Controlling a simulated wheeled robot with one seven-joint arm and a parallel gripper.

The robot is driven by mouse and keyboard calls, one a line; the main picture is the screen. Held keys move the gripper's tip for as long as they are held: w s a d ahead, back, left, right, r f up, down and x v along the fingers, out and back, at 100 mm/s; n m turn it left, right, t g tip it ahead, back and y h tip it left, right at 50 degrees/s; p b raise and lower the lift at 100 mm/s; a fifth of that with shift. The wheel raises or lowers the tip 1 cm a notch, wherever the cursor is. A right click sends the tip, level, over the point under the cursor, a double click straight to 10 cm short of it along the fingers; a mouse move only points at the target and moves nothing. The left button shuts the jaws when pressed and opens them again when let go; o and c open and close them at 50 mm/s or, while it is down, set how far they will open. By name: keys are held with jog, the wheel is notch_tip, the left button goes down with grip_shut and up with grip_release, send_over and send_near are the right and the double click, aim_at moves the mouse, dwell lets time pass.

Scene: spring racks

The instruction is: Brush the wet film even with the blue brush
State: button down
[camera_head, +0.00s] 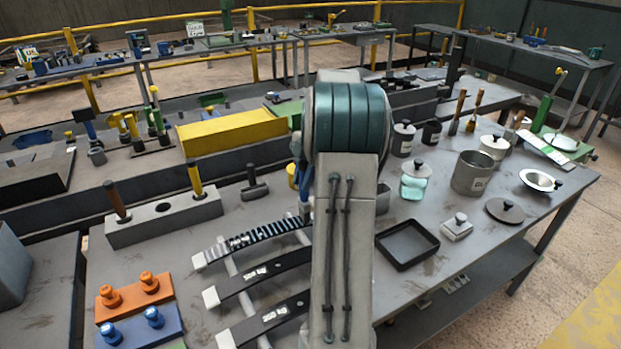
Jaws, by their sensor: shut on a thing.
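Three curved leaf springs lie side by side on a pale rack on the bench. The far one (250,241) has a striped, uneven dark film with pale bands across it. My gripper (303,176) is mostly hidden behind my arm. It is shut on the blue brush (306,193), of which a narrow blue part shows by the right end of the striped spring. The brush tip is hard to make out, and I cannot tell whether it touches the film.
A grey block (150,228) left of the springs holds a brown-handled and a yellow-handled tool, with an empty hole between. Orange (133,298) and blue (140,328) knobbed blocks stand front left. A black tray (407,244), pots and a jar crowd the right.

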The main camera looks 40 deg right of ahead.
jog(key=w+a+b, duration=0.2)
jog(key=a, duration=1.2)
jog(key=w+a+b, duration=0.3)
jog(key=a, duration=1.2)
jog(key=shift+w+f, duration=0.25)
jog(key=shift+w, duration=0.1)
dwell(1.5)
jog(key=shift+r, duration=0.1)
jog(key=shift+r+p, duration=1.95)
jog(key=shift+r, duration=1)
notch_tip(320, 180, up, 3)
jog(key=shift+f+p, duration=0.1)
jog(key=shift+p, duration=1)
jog(key=shift+w, duration=0.1)
